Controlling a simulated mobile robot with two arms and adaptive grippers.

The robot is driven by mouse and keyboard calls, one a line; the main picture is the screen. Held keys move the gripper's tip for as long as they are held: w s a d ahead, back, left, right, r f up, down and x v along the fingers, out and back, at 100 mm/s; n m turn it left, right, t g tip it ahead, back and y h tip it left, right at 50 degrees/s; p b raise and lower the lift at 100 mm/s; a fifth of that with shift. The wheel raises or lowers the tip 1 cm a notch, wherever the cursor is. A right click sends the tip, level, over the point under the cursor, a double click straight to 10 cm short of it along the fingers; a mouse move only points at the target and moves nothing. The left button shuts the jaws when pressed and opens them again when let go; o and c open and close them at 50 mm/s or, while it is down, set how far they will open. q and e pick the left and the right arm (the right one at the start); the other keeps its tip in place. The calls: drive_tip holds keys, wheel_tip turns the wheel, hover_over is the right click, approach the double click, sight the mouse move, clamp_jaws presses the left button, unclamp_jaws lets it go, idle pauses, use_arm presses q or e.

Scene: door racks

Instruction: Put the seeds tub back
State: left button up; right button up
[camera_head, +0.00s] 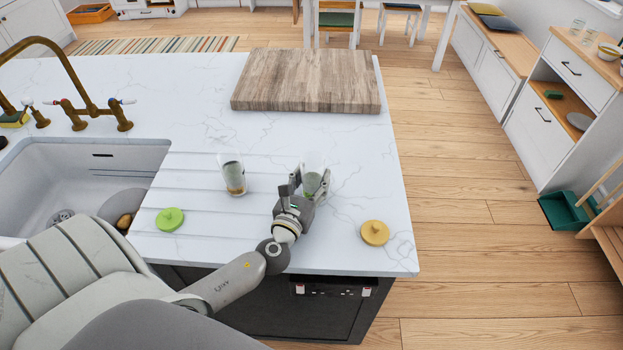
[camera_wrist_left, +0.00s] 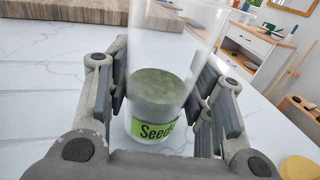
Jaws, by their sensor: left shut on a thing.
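The seeds tub is a clear tub with a green "Seeds" label and grey-green contents. In the left wrist view the seeds tub (camera_wrist_left: 158,95) stands upright between the fingers, with its top open. It also shows in the head view (camera_head: 313,172), partly hidden by the gripper. My left gripper (camera_head: 309,188) is shut on it above the white counter; I cannot tell whether its base touches the counter. A green lid (camera_head: 170,219) lies to the left and a yellow lid (camera_head: 375,233) to the right. My right gripper is not in view.
A second clear tub (camera_head: 233,175) with brownish contents stands left of the gripper. A wooden board (camera_head: 307,80) lies at the back of the counter (camera_head: 345,135). A sink (camera_head: 75,180) with a brass tap is at the left. Open floor lies to the right.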

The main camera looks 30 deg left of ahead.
use_arm(q)
drive_tip(key=shift+f, duration=0.2)
drive_tip(key=o, duration=1.1)
drive_tip(key=shift+o, duration=0.2)
drive_tip(key=shift+r, duration=0.2)
drive_tip(key=shift+s+d+f, duration=0.1)
drive_tip(key=shift+s+f, duration=0.05)
drive_tip(key=shift+s, duration=0.15)
drive_tip(key=b+v, duration=0.3)
drive_tip(key=v, duration=0.7)
drive_tip(key=shift+s, duration=0.7)
